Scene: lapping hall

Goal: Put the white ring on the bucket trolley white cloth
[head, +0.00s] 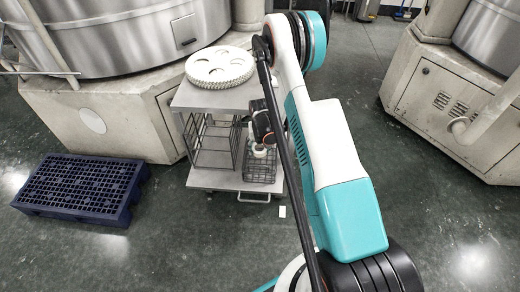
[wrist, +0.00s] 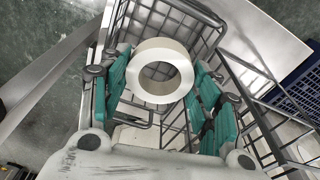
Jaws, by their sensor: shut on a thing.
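The white ring (wrist: 143,87) is a thick, short cylinder with a round hole. In the wrist view it sits between the teal pads of my gripper (wrist: 161,80), which is shut on it. In the head view my gripper (head: 261,135) points down at a wire basket (head: 259,168) on the trolley's lower shelf, and part of the ring (head: 260,152) shows below it. The basket's wires surround the ring in the wrist view; whether it touches the basket floor I cannot tell. I cannot make out a bucket trolley or a white cloth.
The grey trolley (head: 216,178) carries a large white disc with holes (head: 220,67) on its top shelf, close above the basket. A taller wire basket (head: 208,142) stands beside it. A blue pallet (head: 82,188) lies left.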

